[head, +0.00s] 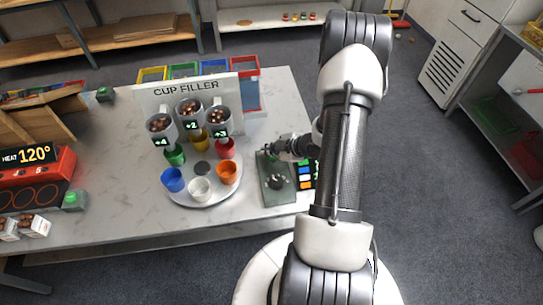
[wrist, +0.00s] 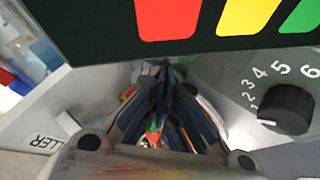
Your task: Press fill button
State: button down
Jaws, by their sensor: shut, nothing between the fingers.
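The cup filler (head: 188,90) stands on the counter with several chestnut-filled hoppers. Its round plate (head: 203,197) carries several coloured cups, including a white cup (head: 200,189) and an orange cup (head: 227,172). A grey-green control panel (head: 283,198) lies to its right with a black dial knob (head: 275,183). The numbered knob also shows in the wrist view (wrist: 286,108). My gripper (head: 268,149) is shut and empty over the panel's far end; its fingers meet in the wrist view (wrist: 165,68). I cannot make out a fill button; the gripper may cover it.
A black board with coloured bars (head: 305,174) stands close beside my gripper and fills the top of the wrist view (wrist: 110,22). Coloured bins (head: 184,70) stand behind the filler. A red heater reading 120° (head: 38,165) stands at the left. Bare counter lies left of the filler.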

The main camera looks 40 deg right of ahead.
aim_at(270, 158)
dwell(0.6)
jog(key=shift+f+b, duration=0.4)
jog(key=shift+f, duration=0.05)
jog(key=shift+f+b, duration=0.35)
jog(key=shift+f, duration=0.05)
dwell(0.5)
jog(key=shift+r, duration=0.15)
jog(key=shift+r+p, duration=0.7)
notch_tip(270, 158, up, 5)
jog(key=p, duration=0.4)
dwell(0.9)
